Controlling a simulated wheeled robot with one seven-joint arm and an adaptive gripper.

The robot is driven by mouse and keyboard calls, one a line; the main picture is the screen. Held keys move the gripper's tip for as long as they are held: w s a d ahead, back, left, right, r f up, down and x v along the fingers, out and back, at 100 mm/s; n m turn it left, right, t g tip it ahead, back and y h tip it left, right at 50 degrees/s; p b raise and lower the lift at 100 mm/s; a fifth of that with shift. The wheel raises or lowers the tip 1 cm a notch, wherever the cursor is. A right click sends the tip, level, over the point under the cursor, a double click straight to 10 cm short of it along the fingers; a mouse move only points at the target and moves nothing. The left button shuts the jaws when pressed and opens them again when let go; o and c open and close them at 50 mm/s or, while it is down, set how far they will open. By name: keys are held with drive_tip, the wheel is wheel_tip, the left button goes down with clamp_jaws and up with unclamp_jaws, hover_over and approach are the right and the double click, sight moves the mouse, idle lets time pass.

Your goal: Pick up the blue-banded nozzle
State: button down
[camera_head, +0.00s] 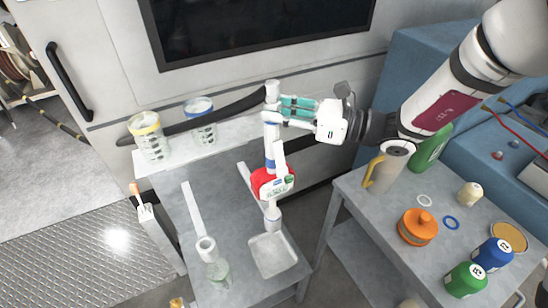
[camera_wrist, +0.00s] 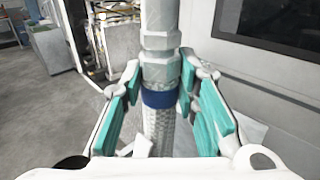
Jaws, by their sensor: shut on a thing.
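The blue-banded nozzle (camera_head: 270,148) stands upright above the grey bench in the head view, a pale slim piece with a blue band low on it. My gripper (camera_head: 296,108) reaches in from the right, its teal pads at the nozzle's upper part. In the wrist view the nozzle (camera_wrist: 160,68) runs between the teal pads of my gripper (camera_wrist: 162,110), with metal fittings above its blue band and a textured grey length below. My gripper is shut on it. A red and white handle-like part (camera_head: 262,184) sits directly below; whether it is joined to the nozzle is unclear.
A shallow grey tray (camera_head: 290,262) lies on the grey bench (camera_head: 185,215) beneath. Yellow-rimmed (camera_head: 150,137) and blue-rimmed (camera_head: 201,120) clear jugs stand on the back ledge. The right table holds a grey jug (camera_head: 393,165), an orange container (camera_head: 417,228) and several bottles.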

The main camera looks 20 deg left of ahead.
sight(279, 83)
drive_tip(key=shift+r, duration=0.2)
wheel_tip(279, 83, up, 10)
drive_tip(key=shift+f, duration=0.1)
idle(0.4)
